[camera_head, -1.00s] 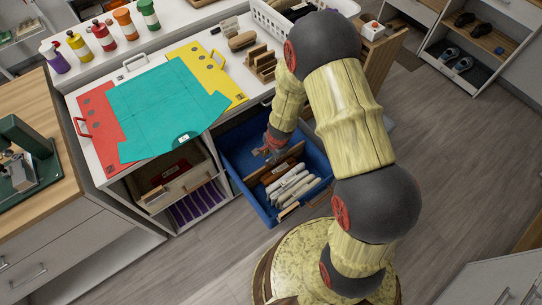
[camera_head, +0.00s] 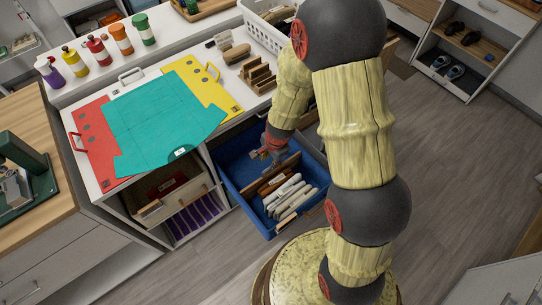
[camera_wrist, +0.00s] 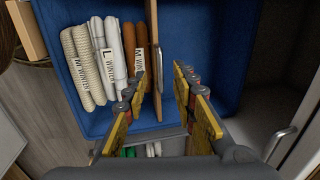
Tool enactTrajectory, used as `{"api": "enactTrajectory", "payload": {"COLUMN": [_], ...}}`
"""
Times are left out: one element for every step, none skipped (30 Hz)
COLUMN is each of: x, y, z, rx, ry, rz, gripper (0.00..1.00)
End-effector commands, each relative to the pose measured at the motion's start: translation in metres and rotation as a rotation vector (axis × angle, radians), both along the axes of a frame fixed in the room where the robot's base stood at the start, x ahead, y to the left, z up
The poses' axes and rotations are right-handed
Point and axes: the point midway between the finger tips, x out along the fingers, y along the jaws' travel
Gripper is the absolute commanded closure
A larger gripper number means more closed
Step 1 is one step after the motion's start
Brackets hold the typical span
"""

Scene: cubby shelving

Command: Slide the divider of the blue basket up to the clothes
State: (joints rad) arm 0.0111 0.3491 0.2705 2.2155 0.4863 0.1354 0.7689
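The blue basket (camera_head: 233,192) is pulled out below the counter in the head view; its blue inside (camera_wrist: 205,35) fills the middle of the wrist view. The wooden divider (camera_wrist: 154,55) stands upright across it, its near end between my finger pads. Rolled clothes, brown ones (camera_wrist: 133,45) and white ones (camera_wrist: 101,60), lie left of the divider. The brown ones are close beside it; I cannot tell whether they touch. My gripper (camera_wrist: 160,84) is open, a pad on each side of the divider. In the head view my gripper (camera_head: 266,154) is over the basket behind the divider.
Open shelves (camera_head: 185,205) stand left of the basket. The counter above holds a teal shirt (camera_head: 165,115) on red and yellow folders, bottles, wooden racks (camera_head: 258,76) and a white basket (camera_head: 262,24). The right side of the blue basket is empty.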

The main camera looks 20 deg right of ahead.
Motion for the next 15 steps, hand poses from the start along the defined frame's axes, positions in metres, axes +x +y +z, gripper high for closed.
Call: {"api": "enactTrajectory", "payload": {"x": [-0.001,-0.002,-0.002,-0.003,-0.003,-0.005,-0.005,-0.006,-0.006,-0.007,-0.007,-0.007,-0.007,-0.008,-0.007], "y": [-0.001,-0.001,-0.001,-0.001,-0.001,-0.002,-0.002,-0.002,-0.002,-0.002,-0.002,-0.002,-0.002,-0.002,-0.002], "z": [0.006,0.009,0.016,0.020,0.023,0.027,0.029,0.031,0.033,0.034,0.035,0.035,0.035,0.036,0.036], "rx": [-0.001,-0.001,0.000,0.000,0.001,0.000,0.001,-0.001,-0.001,-0.001,-0.001,0.000,0.000,0.000,0.000], "ry": [0.000,-0.001,-0.003,-0.003,-0.003,-0.002,-0.002,-0.001,-0.001,0.000,0.000,0.001,0.001,0.001,0.001], "rz": [0.001,0.000,0.001,0.002,0.001,0.002,0.000,0.000,0.001,0.001,0.000,-0.001,-0.001,-0.001,-0.001], "gripper": [0.73,0.73,0.73,0.73,0.73,0.73,0.73,0.73,0.73,0.73,0.73,0.73,0.73,0.73,0.73]}}
